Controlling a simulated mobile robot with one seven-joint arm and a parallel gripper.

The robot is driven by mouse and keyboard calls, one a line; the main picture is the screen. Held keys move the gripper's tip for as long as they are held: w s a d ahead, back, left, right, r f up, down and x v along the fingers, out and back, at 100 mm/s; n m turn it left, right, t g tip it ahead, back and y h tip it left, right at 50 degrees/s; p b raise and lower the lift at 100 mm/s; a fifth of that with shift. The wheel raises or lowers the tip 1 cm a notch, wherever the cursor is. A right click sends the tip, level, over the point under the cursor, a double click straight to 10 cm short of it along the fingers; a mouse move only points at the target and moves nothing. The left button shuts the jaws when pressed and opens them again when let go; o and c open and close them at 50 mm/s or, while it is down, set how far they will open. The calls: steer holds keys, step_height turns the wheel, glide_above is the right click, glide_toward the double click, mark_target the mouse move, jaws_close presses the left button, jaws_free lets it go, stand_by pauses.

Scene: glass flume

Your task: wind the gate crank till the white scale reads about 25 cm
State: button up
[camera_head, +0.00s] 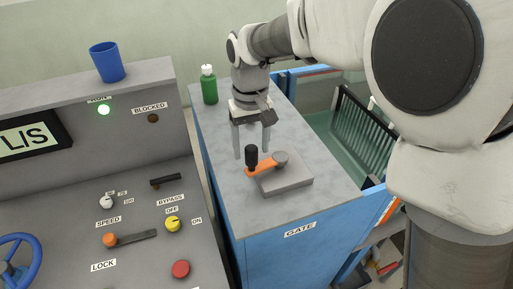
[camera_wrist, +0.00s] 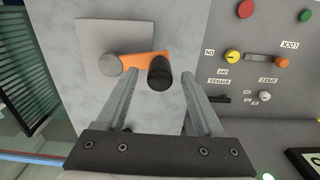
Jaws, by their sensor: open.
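The gate crank has an orange arm (camera_head: 265,165) and an upright black knob (camera_head: 251,158). It is mounted on a grey plate (camera_head: 290,183) on the blue cabinet above the GATE label (camera_head: 299,230). The arm points left from its hub (camera_head: 281,158) in the head view. My gripper (camera_head: 252,152) is open and points down at the knob. In the wrist view the black knob (camera_wrist: 160,73) appears between the fingertips (camera_wrist: 160,76), with a gap on each side. I cannot make out the white scale's reading in either view.
A green bottle (camera_head: 209,86) stands at the back of the cabinet top (camera_head: 222,127). A dark barred rack (camera_head: 362,130) is at right.

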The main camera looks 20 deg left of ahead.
steer(key=shift+f, duration=1.8)
jaws_close()
